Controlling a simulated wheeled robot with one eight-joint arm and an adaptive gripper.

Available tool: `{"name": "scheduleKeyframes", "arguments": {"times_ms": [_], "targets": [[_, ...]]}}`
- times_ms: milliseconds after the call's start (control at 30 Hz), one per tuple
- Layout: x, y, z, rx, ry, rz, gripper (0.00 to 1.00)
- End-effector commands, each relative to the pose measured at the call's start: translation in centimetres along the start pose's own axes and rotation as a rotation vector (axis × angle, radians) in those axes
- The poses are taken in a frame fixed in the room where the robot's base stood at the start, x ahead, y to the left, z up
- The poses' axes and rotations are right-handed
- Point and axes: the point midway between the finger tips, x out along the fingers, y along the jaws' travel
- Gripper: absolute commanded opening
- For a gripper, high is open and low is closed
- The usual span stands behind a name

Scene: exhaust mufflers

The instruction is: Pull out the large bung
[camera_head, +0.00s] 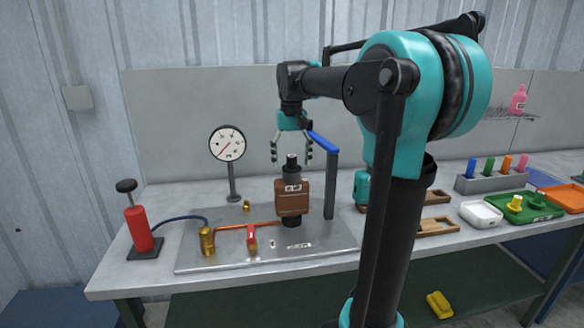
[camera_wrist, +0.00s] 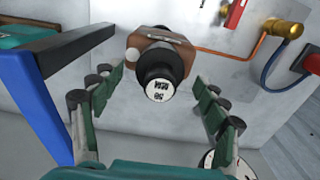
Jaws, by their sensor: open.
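A brown muffler (camera_head: 291,200) stands upright on a metal plate on the bench, and it also shows in the wrist view (camera_wrist: 135,52). A black plug (camera_head: 291,170), which looks like the large bung, sits in its top end. In the wrist view the black plug (camera_wrist: 160,68) points up at the camera and carries a white label, too small to read surely. My gripper (camera_head: 290,153) is above the plug, pointing down. In the wrist view its fingers (camera_wrist: 157,88) are spread on either side of the plug, with gaps on both sides. It holds nothing.
A post with a blue bar (camera_head: 324,143) stands close right of the muffler. A gauge (camera_head: 227,143) stands at left, with a red pump (camera_head: 138,228) and brass fitting (camera_head: 207,240). Trays, including a green one (camera_head: 495,206), and a rack of coloured plugs (camera_head: 490,184) are at right.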

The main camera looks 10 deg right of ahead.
Motion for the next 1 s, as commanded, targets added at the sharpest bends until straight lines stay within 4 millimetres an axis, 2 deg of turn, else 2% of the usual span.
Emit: {"name": "scheduleKeyframes", "arguments": {"times_ms": [67, 633, 1000], "targets": [[0.00, 0.00, 0.00, 0.000, 0.000, 0.000, 0.70], [0.12, -0.05, 0.02, 0.000, 0.000, -0.001, 0.00], [-0.49, -0.13, 0.02, -0.001, 0.000, -0.003, 0.00]]}}
